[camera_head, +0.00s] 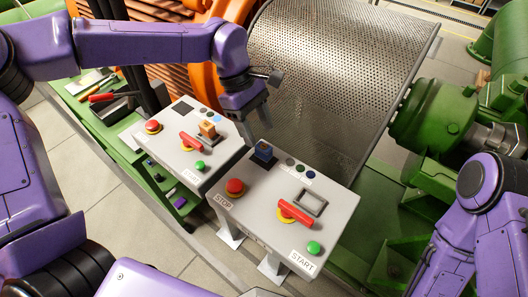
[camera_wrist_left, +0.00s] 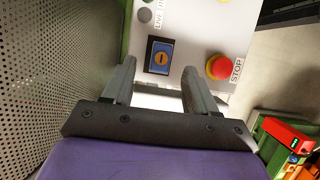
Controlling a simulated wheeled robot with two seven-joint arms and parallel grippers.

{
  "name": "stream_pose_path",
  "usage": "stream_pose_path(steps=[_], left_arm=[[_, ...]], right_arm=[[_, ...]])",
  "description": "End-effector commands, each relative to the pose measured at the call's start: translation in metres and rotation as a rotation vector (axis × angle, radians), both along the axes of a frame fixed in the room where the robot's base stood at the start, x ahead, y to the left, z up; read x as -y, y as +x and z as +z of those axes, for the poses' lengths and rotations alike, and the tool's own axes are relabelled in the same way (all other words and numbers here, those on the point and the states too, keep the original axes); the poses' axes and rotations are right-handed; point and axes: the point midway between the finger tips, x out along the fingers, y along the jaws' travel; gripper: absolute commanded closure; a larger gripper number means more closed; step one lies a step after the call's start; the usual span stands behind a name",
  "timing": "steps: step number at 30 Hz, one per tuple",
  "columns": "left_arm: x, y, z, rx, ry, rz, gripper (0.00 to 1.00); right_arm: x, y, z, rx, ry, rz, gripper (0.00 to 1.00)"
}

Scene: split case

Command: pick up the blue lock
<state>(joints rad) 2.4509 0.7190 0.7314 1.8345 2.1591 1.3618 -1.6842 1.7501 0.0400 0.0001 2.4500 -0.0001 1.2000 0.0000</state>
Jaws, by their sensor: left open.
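The blue lock (camera_head: 263,152) sits at the back left corner of the right-hand grey control box (camera_head: 250,202). My left gripper (camera_head: 252,128) is just above and behind it, pointing down, with its fingers apart. In the left wrist view the lock (camera_wrist_left: 160,55) shows its blue face with a round brass keyhole. It lies just beyond the fingertips of my open left gripper (camera_wrist_left: 158,75), roughly between their lines and nearer the left finger. Nothing is held between the fingers. My right arm shows at the right edge of the head view, but its gripper cannot be seen.
The right-hand box carries a red stop button (camera_head: 235,187), a red switch handle (camera_head: 295,212) and a green button (camera_head: 314,248). A second grey box (camera_head: 180,157) stands left, with an orange-brown lock (camera_head: 208,130). A perforated metal guard (camera_head: 330,75) rises behind.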

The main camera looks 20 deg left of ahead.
Motion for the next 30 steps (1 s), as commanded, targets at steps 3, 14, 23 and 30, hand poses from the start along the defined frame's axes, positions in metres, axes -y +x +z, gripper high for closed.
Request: stream_pose_path(steps=[3,14,23,30], left_arm=[[0.005,-0.002,-0.011,-0.001,0.001,-0.004,0.43],[0.02,-0.008,-0.058,0.001,0.0,-0.004,0.43],[0.02,-0.008,-0.059,0.001,0.0,-0.003,0.82],[0.02,-0.008,-0.059,0.001,-0.001,-0.004,1.0]], right_arm=[[0.0,0.0,0.005,0.0,0.0,0.0,0.43],[0.0,0.0,0.021,0.0,0.0,0.0,0.43],[0.0,0.0,0.02,0.0,0.0,0.0,0.43],[0.0,0.0,0.02,0.0,0.0,0.0,0.43]])
